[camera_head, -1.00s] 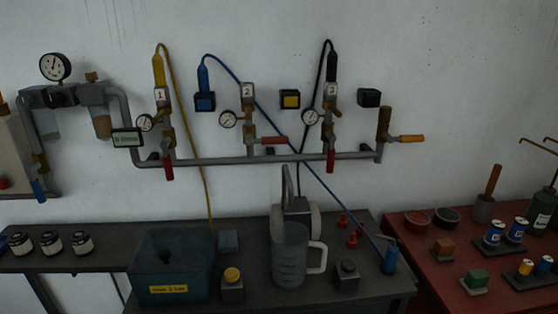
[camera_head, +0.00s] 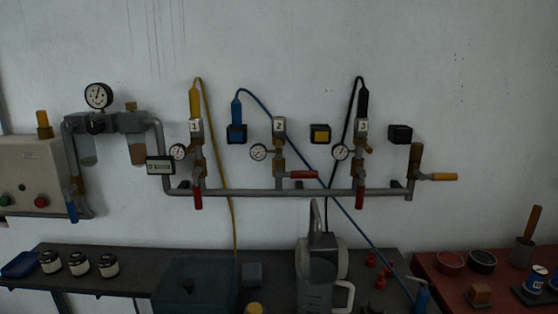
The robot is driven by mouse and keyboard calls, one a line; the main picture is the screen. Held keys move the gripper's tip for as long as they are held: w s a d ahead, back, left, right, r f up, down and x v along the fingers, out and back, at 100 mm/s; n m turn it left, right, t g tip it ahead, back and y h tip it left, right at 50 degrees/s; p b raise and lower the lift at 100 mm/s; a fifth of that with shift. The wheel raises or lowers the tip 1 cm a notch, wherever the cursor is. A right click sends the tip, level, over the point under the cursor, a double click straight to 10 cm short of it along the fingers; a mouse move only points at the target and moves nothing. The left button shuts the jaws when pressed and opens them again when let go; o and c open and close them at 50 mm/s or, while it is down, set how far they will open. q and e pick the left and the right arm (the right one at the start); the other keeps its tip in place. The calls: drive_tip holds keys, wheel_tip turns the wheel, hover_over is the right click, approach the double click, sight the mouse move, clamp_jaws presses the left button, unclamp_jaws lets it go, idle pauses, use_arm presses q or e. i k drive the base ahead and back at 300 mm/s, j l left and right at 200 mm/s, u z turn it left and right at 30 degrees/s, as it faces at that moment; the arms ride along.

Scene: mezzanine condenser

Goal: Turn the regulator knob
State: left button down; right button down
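The regulator assembly is mounted on the wall at the upper left, with a round dial gauge (camera_head: 98,95) on top. A dark round part that looks like a knob (camera_head: 96,124) sits below the gauge, on the front of the dark body. A brass knob-like top (camera_head: 131,106) stands on the grey unit to its right. I cannot tell for sure which is the regulator knob. Two bowls (camera_head: 137,153) hang below. Neither gripper is in view.
A grey pipe (camera_head: 290,192) runs right with numbered valves, gauges and red handles. A control box (camera_head: 35,175) is at the left. Below, a dark bench (camera_head: 140,280) holds jars, a bin (camera_head: 190,285) and a jug (camera_head: 317,290). A red table (camera_head: 440,285) is right.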

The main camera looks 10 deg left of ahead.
sight(95, 127)
drive_tip(key=i+j+u, duration=0.1)
drive_tip(key=u, duration=1.35)
drive_tip(key=i+j+u, duration=0.1)
drive_tip(key=i+j, duration=0.25)
drive_tip(key=j, duration=0.15)
drive_tip(key=i+j+u, duration=0.1)
drive_tip(key=i+j, duration=0.3)
drive_tip(key=l, duration=0.1)
drive_tip(key=z, duration=0.05)
